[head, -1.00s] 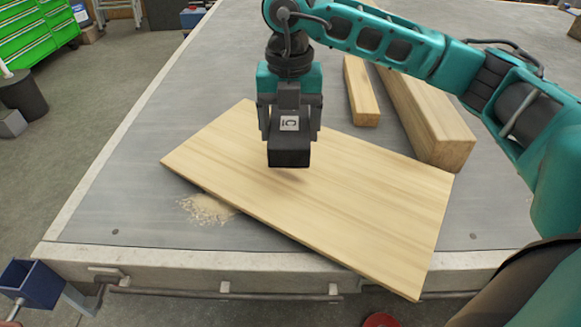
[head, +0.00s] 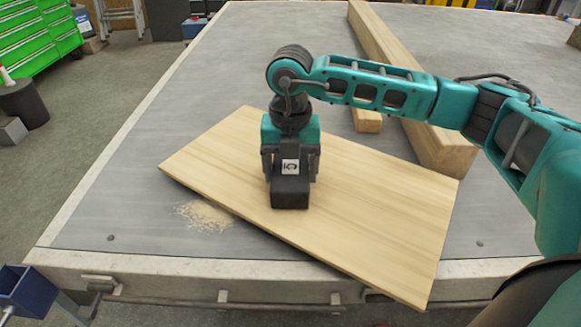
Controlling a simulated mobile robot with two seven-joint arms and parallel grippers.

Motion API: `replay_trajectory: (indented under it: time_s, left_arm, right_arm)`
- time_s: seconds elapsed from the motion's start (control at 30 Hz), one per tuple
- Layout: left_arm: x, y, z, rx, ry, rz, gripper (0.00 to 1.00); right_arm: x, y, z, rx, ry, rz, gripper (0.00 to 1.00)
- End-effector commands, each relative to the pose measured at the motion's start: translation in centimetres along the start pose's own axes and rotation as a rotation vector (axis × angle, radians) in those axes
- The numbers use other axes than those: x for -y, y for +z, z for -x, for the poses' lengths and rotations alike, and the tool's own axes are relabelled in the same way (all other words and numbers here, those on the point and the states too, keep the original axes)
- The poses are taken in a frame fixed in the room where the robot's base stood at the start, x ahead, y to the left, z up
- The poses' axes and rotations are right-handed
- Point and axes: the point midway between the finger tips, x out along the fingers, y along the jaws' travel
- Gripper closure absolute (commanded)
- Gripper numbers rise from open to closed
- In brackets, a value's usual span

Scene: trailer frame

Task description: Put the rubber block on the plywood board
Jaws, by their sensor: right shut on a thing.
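The plywood board (head: 360,220) lies at an angle on the grey trailer deck, its near right corner jutting past the front edge. My right gripper (head: 290,185) points down over the left middle part of the board. It is shut on the black rubber block (head: 290,195), which is low at the board's surface and appears to touch it. The gripper hides the back of the block. My left gripper is not in view.
Sawdust (head: 205,215) lies on the deck left of the board. A long timber beam (head: 440,150) and a shorter wood piece (head: 367,122) lie behind the board, beneath my right arm. The deck at left is clear.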

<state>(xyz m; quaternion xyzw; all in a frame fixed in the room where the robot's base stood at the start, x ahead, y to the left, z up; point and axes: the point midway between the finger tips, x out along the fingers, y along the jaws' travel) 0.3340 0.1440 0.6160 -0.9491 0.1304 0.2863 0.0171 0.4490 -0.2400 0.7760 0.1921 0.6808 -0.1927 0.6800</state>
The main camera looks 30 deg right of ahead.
Motion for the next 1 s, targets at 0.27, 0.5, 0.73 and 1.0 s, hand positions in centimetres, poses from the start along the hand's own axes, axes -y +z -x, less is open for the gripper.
replay_trajectory:
  time_s: [0.27,0.5,0.73,1.0]
  left_arm:
    - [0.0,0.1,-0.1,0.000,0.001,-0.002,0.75]
    - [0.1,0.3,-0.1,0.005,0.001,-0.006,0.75]
    - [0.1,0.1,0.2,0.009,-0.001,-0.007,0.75]
    - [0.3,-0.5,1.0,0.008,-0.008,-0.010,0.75]
  right_arm:
    - [0.0,0.0,-0.2,0.000,0.000,0.000,0.05]
    - [0.0,0.0,-0.2,0.000,0.000,0.000,0.00]
    - [-0.1,0.1,1.8,0.004,0.003,0.001,0.00]
    - [-0.1,0.0,7.7,0.004,0.003,0.001,0.00]
